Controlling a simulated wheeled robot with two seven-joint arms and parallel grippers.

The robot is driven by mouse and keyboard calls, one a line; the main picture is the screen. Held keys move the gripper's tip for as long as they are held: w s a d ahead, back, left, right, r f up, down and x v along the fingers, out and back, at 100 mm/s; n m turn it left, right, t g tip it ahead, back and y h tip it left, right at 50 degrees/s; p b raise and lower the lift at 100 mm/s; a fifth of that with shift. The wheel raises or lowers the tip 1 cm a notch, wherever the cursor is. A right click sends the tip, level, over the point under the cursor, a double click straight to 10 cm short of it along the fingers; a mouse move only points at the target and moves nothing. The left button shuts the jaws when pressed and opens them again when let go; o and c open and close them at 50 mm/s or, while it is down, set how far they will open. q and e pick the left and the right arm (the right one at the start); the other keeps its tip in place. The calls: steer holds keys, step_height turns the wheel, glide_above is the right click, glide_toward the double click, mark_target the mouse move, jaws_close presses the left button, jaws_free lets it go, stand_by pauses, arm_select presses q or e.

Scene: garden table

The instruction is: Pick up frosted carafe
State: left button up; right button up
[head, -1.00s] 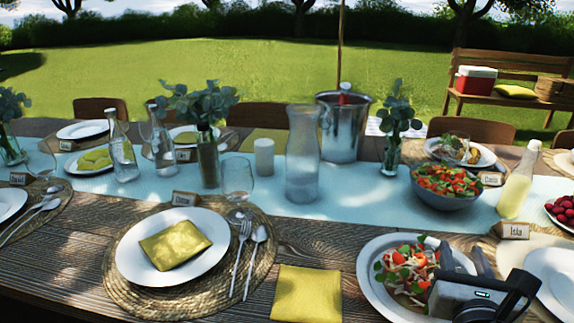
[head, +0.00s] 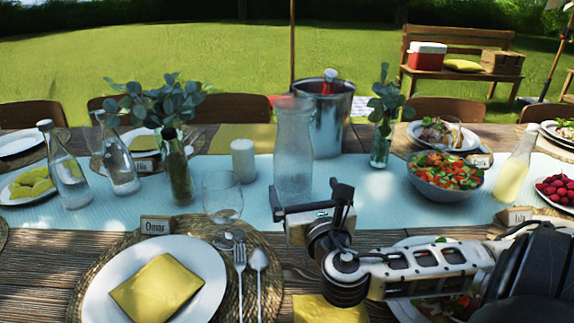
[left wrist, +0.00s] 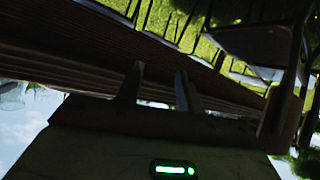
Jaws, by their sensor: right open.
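The frosted carafe (head: 293,150) is a tall translucent bottle standing upright on the light blue runner near the middle of the table. My right gripper (head: 308,198) is open, low in front of the carafe, with one dark finger towards each side of its lower part. The gripper hides the carafe's base, and I cannot tell whether the fingers reach around it or touch it. My left gripper (left wrist: 159,82) shows only in the left wrist view. Its two fingers stand apart with nothing between them, beside dark wooden slats.
A steel ice bucket (head: 331,120) stands close behind the carafe. A white candle (head: 243,160) and a wine glass (head: 222,195) stand to its left, and a eucalyptus vase (head: 381,145) to its right. The salad bowl (head: 445,180) is farther right.

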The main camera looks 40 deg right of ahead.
mark_target(297, 170)
steer(key=x, duration=0.6)
steer(key=shift+w+d, duration=0.1)
steer(key=shift+d, duration=0.05)
steer(key=shift+b+x, duration=0.4)
steer(key=shift+x, duration=2.6)
steer(key=shift+d+f, duration=0.1)
steer(key=c, duration=1.2)
arm_select(q)
steer(key=shift+s+f, duration=0.3)
steer(key=shift+f, duration=0.05)
arm_select(e)
steer(key=c, duration=0.4)
arm_select(q)
steer(key=shift+r, duration=0.15)
arm_select(e)
steer(key=shift+r, duration=0.35)
